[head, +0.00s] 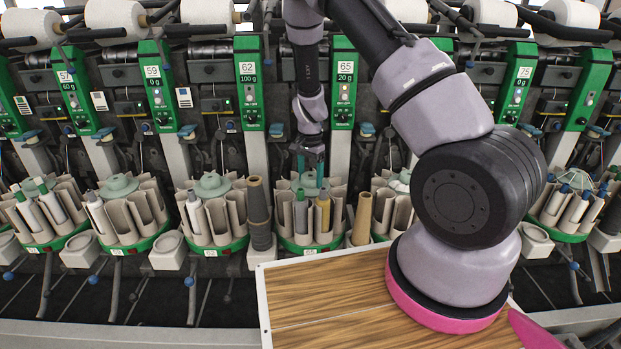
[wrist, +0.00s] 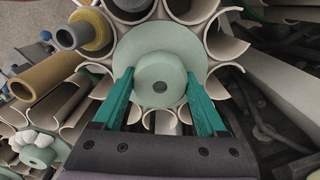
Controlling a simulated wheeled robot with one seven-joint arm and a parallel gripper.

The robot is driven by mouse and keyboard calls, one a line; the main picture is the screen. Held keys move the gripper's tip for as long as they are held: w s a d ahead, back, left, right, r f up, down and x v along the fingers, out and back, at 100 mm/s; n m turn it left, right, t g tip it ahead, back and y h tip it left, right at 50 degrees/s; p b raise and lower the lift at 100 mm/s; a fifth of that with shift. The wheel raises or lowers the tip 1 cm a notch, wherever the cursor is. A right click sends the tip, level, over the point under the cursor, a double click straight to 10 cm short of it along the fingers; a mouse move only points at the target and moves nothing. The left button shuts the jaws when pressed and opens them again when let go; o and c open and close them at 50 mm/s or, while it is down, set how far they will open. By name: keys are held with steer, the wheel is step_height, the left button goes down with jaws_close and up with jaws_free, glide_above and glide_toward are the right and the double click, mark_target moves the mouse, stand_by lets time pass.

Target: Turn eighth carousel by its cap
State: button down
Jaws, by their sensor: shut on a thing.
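A carousel (head: 308,240) with a green base and cream pockets stands under the unit marked 65 in the head view. Its pale green cap (wrist: 160,80) is round with a small dark centre hole, and shows in the middle of the wrist view. My gripper (wrist: 159,75) has its teal fingers on either side of the raised middle of the cap, shut on it. In the head view my gripper (head: 310,168) reaches straight down onto the carousel's top. A gold tube (head: 323,214) and a grey tube (head: 300,214) stand in its pockets. The fingers partly hide the cap there.
Similar carousels stand close on both sides, such as one on the left (head: 214,232). A dark grey cone stack (head: 258,212) and a brown cone (head: 362,218) stand between carousels. A wooden-topped surface (head: 330,300) lies in front. My arm hides carousels on the right.

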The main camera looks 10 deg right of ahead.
steer(key=n, duration=0.5)
steer(key=shift+n, duration=0.4)
steer(key=n, duration=0.5)
steer(key=shift+n, duration=0.3)
steer(key=n, duration=1.1)
steer(key=shift+n, duration=0.3)
jaws_free()
steer(key=shift+r, duration=0.1)
